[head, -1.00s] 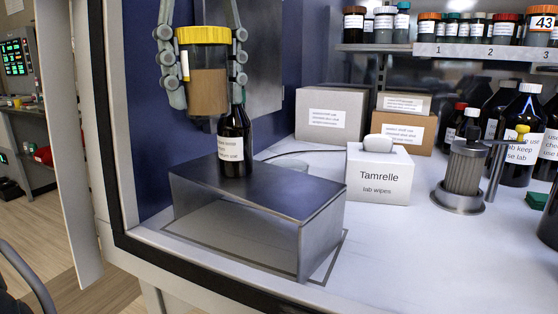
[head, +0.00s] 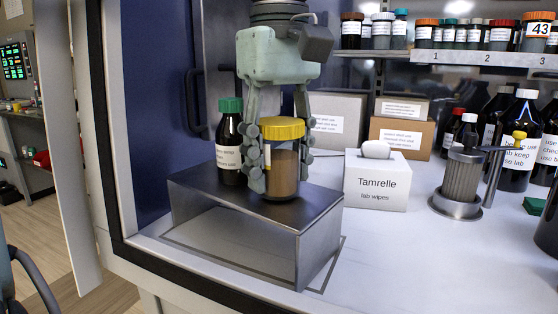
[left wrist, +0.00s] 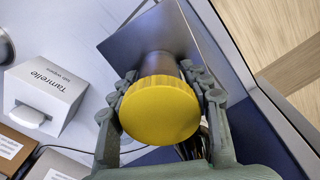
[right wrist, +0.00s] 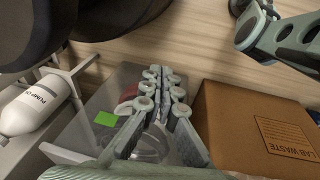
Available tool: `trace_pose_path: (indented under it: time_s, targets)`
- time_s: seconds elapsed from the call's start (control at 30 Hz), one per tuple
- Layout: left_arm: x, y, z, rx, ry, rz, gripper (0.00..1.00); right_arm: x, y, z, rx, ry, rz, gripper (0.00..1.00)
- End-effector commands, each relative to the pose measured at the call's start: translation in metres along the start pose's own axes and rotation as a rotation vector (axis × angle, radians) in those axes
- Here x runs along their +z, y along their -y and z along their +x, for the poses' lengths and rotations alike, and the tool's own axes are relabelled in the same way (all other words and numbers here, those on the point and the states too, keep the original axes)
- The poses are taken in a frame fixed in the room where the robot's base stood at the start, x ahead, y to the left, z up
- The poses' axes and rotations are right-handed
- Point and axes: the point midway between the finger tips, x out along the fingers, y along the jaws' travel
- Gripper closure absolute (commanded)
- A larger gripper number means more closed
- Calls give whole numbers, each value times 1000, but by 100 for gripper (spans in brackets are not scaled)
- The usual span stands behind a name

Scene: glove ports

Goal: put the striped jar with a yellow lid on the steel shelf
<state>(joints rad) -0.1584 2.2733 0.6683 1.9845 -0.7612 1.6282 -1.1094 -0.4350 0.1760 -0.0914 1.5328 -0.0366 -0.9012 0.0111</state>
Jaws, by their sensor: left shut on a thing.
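The jar with a yellow lid (head: 285,172) has a brown lower body and stands upright at the top of the steel shelf (head: 300,225), a small bent-metal stand, right of a dark bottle with a green cap (head: 229,145). Its base seems to touch the shelf top; a small gap cannot be ruled out. No clear stripes show. My left gripper (head: 283,165) points down and is shut on the jar, one finger on each side. The lid also fills the middle of the left wrist view (left wrist: 160,108). My right gripper (right wrist: 160,75) is shut and empty, away from the shelf.
A Tamrelle wipes box (head: 378,180) stands right of the shelf, with cartons (head: 338,120) behind. The green-capped bottle is close to the left finger.

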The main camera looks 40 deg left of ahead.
Motion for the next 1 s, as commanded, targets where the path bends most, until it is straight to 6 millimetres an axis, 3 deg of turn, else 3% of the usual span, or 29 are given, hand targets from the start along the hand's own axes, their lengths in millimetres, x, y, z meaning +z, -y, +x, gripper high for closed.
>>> trace_pose_path:
  time_s: [0.27, 0.3, 0.47, 0.83, 1.0]
  targets:
    - [0, 0, 2, 0, -1, 0, 83, -2, 0, -2, -1, 1, 1, 100]
    - [0, 0, 2, 0, -1, 0, 50, -4, 0, -4, -1, 0, 2, 100]
    - [0, 0, 2, 0, -1, 0, 32, -10, 0, -8, -1, -14, 3, 100]
    - [0, 0, -1, 0, -1, 0, 32, -4, -1, -7, 1, -7, 1, 100]
    - [0, -1, -26, 4, -3, -2, 32, 6, -1, 1, 1, 12, 0, 100]
